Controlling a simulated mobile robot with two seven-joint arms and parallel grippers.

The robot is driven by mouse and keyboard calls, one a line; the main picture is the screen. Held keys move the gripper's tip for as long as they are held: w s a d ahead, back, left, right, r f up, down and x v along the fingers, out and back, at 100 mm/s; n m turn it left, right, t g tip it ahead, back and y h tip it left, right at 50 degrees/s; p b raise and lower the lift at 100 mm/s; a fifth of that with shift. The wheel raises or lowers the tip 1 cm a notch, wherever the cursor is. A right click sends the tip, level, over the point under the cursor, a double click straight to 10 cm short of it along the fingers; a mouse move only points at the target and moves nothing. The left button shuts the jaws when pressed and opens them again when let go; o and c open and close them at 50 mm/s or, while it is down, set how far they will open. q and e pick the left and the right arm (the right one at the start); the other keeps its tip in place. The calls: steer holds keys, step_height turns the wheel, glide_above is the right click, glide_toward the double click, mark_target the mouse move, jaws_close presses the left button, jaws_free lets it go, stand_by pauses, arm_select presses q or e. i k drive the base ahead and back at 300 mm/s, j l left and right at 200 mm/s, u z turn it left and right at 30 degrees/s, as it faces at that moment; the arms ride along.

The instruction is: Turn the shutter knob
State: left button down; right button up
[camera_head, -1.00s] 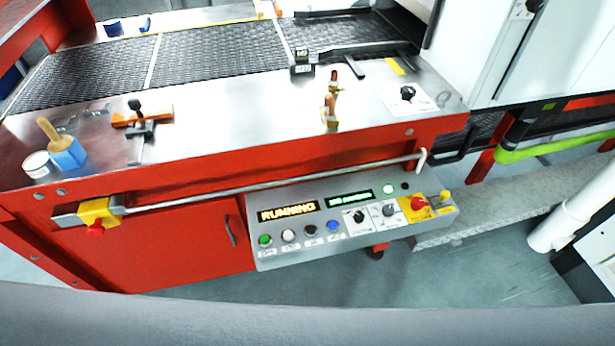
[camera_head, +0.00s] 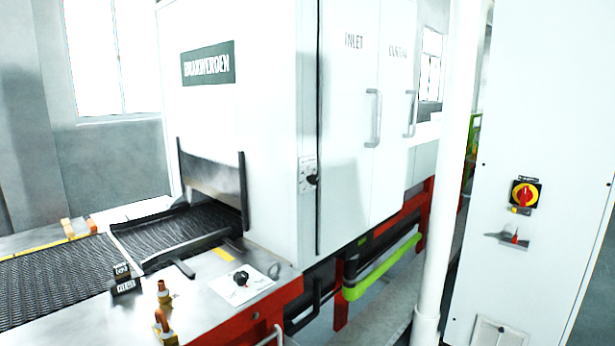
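A black knob (camera_head: 312,180) sits on a small light plate on the narrow edge of the white oven housing, near the belt opening. A second black knob (camera_head: 241,278) stands on a white plate on the steel table top, in front of that opening. Labels on both plates are too small to read, so I cannot tell which is the shutter knob. A grey metal shutter plate (camera_head: 212,180) hangs between dark posts above the belt at the opening, with a dark gap below it. Neither of my grippers is in view.
The dark mesh belt (camera_head: 60,270) runs into the oven (camera_head: 235,110). Brass fittings (camera_head: 164,293) and a small black sign block (camera_head: 124,284) stand on the table. A white pole (camera_head: 447,170) and a cabinet with a red-yellow switch (camera_head: 525,195) stand at the right.

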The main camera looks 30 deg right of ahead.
mark_target(313, 179)
steer(key=l+z, duration=0.2)
steer(key=l, duration=0.2)
steer(key=i+l+z, duration=0.15)
steer(key=l, duration=0.25)
steer(key=l+z, duration=0.2)
steer(key=l, duration=0.2)
steer(key=i+l+z, duration=0.2)
steer(key=l, duration=0.15)
steer(key=i+l+z, duration=0.2)
steer(key=l, duration=0.2)
steer(key=l+z, duration=0.15)
steer(key=l, duration=0.2)
steer(key=i, duration=0.05)
